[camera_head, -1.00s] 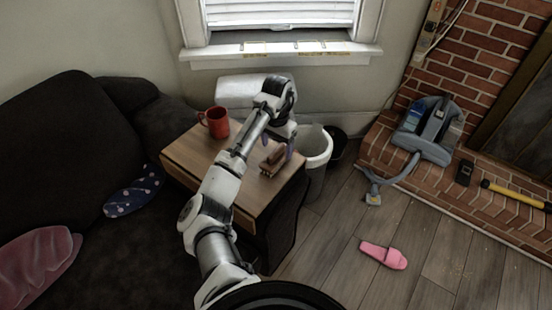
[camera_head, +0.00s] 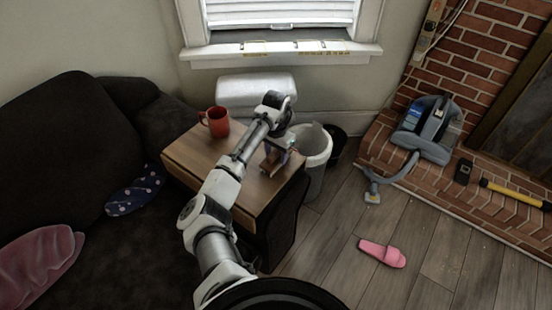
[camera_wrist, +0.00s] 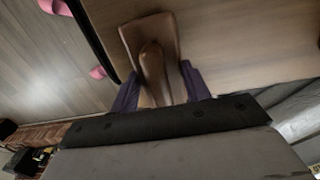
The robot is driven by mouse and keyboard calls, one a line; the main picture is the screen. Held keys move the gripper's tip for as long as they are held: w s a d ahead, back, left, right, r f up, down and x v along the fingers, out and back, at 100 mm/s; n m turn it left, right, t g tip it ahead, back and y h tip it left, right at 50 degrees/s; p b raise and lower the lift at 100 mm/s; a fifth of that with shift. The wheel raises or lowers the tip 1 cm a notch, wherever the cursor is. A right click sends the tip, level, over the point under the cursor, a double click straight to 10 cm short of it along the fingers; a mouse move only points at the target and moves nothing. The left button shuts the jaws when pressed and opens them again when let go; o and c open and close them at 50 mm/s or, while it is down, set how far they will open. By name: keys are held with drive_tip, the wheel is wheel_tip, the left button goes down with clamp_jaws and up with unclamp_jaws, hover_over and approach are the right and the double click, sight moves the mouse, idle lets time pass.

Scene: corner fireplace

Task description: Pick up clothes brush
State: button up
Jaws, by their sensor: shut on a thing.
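The clothes brush is a brown wooden brush (camera_head: 273,163) at the right side of the small wooden side table (camera_head: 200,160). In the wrist view the brush (camera_wrist: 153,62) lies between the two dark purple fingers of my gripper (camera_wrist: 158,88), which are shut on it. In the head view my gripper (camera_head: 277,151) points down at the brush, and my wrist hides part of it. I cannot tell whether the brush touches the tabletop.
A red mug (camera_head: 215,122) stands on the table's back left. A white bin (camera_head: 313,148) stands right of the table, close to my gripper. A dark sofa (camera_head: 60,140) is at left. A pink slipper (camera_head: 382,253) lies on the floor.

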drive_tip(key=shift+r, duration=0.15)
wheel_tip(320, 180, up, 20)
drive_tip(key=shift+f, duration=0.1)
idle(0.6)
drive_tip(key=o, duration=0.4)
drive_tip(key=shift+c, duration=1.3)
